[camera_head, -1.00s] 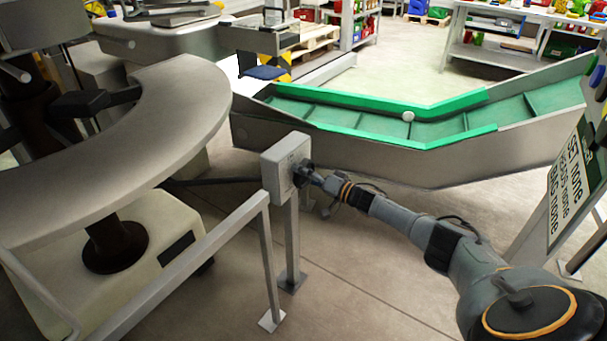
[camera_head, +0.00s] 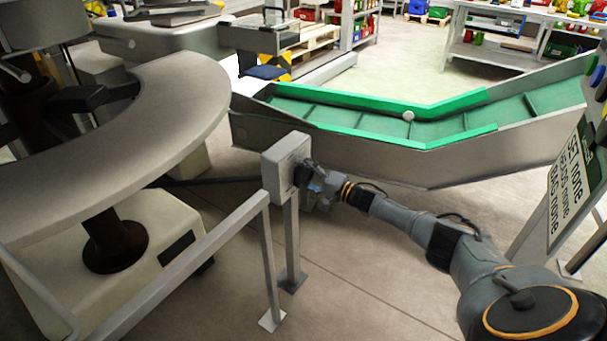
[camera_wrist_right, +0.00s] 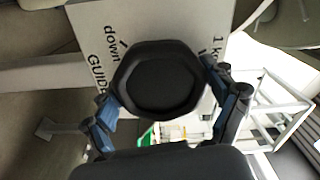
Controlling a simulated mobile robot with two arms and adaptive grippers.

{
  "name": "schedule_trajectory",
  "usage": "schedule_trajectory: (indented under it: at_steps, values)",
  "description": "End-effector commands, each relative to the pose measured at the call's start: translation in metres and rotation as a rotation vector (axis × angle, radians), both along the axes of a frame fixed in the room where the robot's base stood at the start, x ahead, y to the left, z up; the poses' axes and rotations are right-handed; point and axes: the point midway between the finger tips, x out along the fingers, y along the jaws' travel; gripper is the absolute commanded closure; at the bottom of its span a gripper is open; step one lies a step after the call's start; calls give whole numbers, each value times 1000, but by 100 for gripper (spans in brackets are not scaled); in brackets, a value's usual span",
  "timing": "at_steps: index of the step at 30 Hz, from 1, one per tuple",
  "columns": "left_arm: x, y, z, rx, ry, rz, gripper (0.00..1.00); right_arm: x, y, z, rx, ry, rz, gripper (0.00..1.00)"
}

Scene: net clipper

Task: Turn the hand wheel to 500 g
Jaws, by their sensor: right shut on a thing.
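The hand wheel (camera_wrist_right: 160,80) is a dark, many-sided knob on the face of a grey box (camera_head: 284,165) on a post. In the right wrist view the box plate (camera_wrist_right: 140,22) shows the words "down", "GUIDE" and "1 k", partly covered by the wheel. My right gripper (camera_head: 308,178) is at the wheel; its fingers (camera_wrist_right: 162,97) are on both sides of the rim, shut on it. The wheel's pointer and a 500 g mark cannot be made out. My left gripper is not in view.
A sign board (camera_head: 568,185) at the right reads "SET none" and "BAG none". A green conveyor (camera_head: 460,125) lies behind the box. A grey rail (camera_head: 190,262) stands in front, and a curved metal table (camera_head: 165,100) is at the left.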

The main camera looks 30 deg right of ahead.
Motion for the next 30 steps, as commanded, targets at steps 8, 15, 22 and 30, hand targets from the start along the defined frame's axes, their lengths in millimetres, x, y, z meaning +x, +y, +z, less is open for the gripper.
schedule_trajectory:
  at_steps: [8, 15, 22, 30]
  values:
    - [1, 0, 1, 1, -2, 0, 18, 0, 1, -1, -1, 1, 2, 10]
    - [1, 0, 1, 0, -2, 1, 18, 0, 1, -1, -1, 1, 1, 0]
    - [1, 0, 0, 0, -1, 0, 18, 0, 0, 2, -2, -1, 1, 0]
    - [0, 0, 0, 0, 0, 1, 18, 0, -1, 38, -1, -9, 3, 0]
